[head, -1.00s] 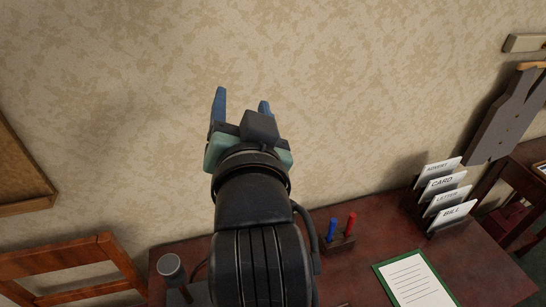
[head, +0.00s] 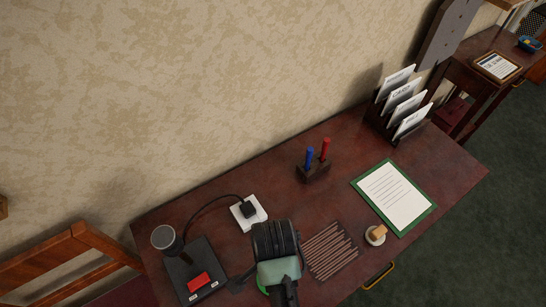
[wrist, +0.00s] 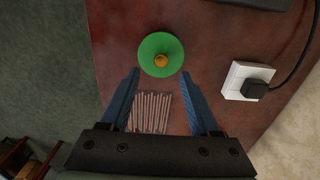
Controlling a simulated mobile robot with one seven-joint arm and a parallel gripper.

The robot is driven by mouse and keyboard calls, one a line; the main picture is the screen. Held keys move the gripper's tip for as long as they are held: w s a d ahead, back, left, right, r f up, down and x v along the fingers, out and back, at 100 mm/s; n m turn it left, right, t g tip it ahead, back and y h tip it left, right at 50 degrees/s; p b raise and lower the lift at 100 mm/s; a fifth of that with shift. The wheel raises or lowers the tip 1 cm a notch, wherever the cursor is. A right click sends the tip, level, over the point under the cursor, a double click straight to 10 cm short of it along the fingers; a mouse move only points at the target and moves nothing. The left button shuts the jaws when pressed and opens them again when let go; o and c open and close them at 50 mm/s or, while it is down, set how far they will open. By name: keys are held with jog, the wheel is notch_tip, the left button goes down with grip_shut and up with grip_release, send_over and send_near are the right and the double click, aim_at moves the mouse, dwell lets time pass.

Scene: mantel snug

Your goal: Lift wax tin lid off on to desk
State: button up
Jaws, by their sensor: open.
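The wax tin lid (wrist: 160,48) is a round green disc with a small yellow-orange knob, near the top middle of the wrist view. It hides whatever is beneath it. In the head view only a sliver of bright green (head: 261,290) shows beside my arm. My gripper (wrist: 160,75) is open and empty, pointing down over the desk (wrist: 115,30). Its two blue fingers show either side of the lid's lower edge in the wrist view. I cannot tell how high they are above it. In the head view my arm hides the fingers.
Brownish sticks (head: 330,250) lie beside the arm. A white socket block (head: 248,212) with a black plug and cable, and a dark box with a red switch (head: 200,283), are left.

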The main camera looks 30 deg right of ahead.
jog(key=shift+f, duration=3)
grip_shut()
